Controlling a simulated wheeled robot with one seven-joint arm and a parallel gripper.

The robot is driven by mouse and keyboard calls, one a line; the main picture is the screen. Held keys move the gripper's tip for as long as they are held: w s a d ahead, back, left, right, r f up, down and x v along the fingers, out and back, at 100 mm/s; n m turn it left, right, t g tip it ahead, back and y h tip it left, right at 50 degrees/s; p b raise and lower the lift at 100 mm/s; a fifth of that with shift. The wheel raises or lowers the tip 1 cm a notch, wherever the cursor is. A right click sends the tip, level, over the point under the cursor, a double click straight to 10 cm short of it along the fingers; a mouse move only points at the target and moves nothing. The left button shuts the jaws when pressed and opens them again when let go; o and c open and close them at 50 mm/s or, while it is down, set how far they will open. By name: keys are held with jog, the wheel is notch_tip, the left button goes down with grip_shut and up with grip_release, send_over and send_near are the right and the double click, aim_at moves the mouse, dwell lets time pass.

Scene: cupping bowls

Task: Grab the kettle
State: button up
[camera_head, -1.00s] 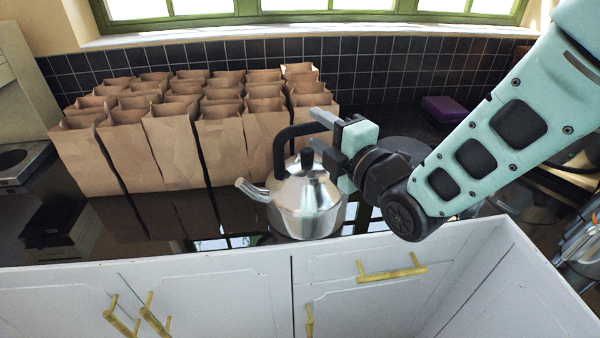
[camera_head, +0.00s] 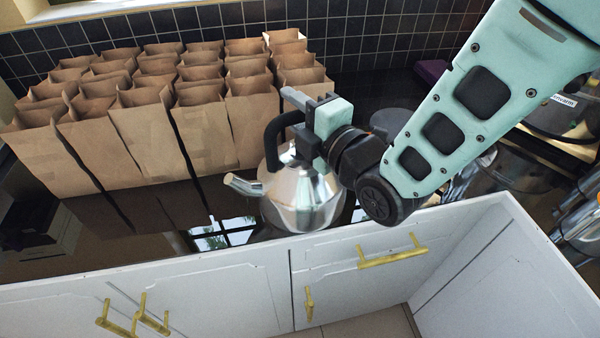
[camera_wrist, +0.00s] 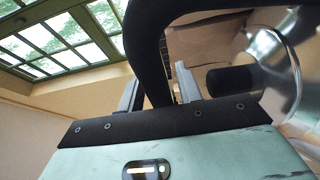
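The kettle (camera_head: 303,198) is shiny metal with a spout on the left and a black arched handle (camera_head: 271,147). It stands on the dark counter near its front edge. My gripper (camera_head: 300,117) is at the top of the handle, above the kettle's body. In the wrist view the black handle (camera_wrist: 148,50) passes between my two fingers (camera_wrist: 158,88). A narrow gap shows between the handle and the right finger, so the gripper looks open around it. The kettle's metal body (camera_wrist: 285,65) and black lid knob (camera_wrist: 230,80) show at the right.
Several brown paper bags (camera_head: 150,130) stand in rows left of and behind the kettle. The tiled wall (camera_head: 365,45) is behind. White cabinets (camera_head: 200,290) with gold handles are below the counter's front edge.

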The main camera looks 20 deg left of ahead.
grip_shut()
dwell(1.1)
jog(key=shift+r, duration=0.1)
